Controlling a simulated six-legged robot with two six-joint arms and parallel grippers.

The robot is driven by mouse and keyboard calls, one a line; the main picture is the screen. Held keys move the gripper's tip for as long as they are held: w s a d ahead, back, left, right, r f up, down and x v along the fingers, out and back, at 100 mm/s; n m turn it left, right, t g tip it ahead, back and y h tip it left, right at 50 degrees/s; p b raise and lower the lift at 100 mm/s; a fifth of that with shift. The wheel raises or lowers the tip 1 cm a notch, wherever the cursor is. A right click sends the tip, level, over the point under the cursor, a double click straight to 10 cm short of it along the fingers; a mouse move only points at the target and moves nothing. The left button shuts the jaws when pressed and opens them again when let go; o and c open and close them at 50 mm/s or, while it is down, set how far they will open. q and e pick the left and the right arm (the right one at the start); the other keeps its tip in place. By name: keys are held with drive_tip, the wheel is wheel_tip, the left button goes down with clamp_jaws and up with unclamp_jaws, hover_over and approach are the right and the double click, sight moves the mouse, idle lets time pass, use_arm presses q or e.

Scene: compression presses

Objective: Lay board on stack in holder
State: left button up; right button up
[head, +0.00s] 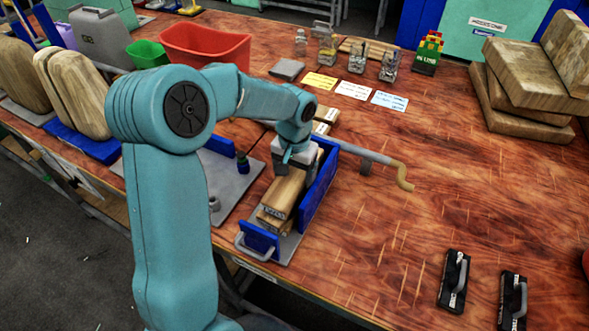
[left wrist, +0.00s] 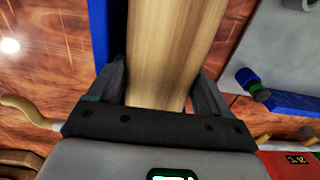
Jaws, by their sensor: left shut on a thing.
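The holder (head: 319,195) is a metal tray with blue walls and a crank handle at its right, on the wooden table. Pale boards lie lengthwise in it as a stack (head: 271,219). My left gripper (head: 290,165) is over the far part of the holder, pointing down. It is shut on a board (left wrist: 160,50), which runs between its two fingers in the left wrist view (left wrist: 162,92). Whether this board touches the stack under it I cannot tell. The fingertips are hidden in the head view. My right gripper is not in view.
A grey plate (head: 232,184) with small parts lies left of the holder. Red (head: 205,46) and green bins, cards and jars stand behind. Thick wooden blocks (head: 525,75) are piled at the back right. Two black handled tools (head: 454,281) lie at front right. The table right of the crank is clear.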

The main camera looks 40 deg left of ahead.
use_arm(q)
drive_tip(key=shift+s+f, duration=0.1)
drive_tip(key=shift+f, duration=0.05)
drive_tip(key=shift+f, duration=0.1)
drive_tip(key=o, duration=0.9)
drive_tip(key=shift+o, duration=1.2)
drive_tip(key=shift+s+f, duration=0.1)
drive_tip(key=shift+d, duration=0.1)
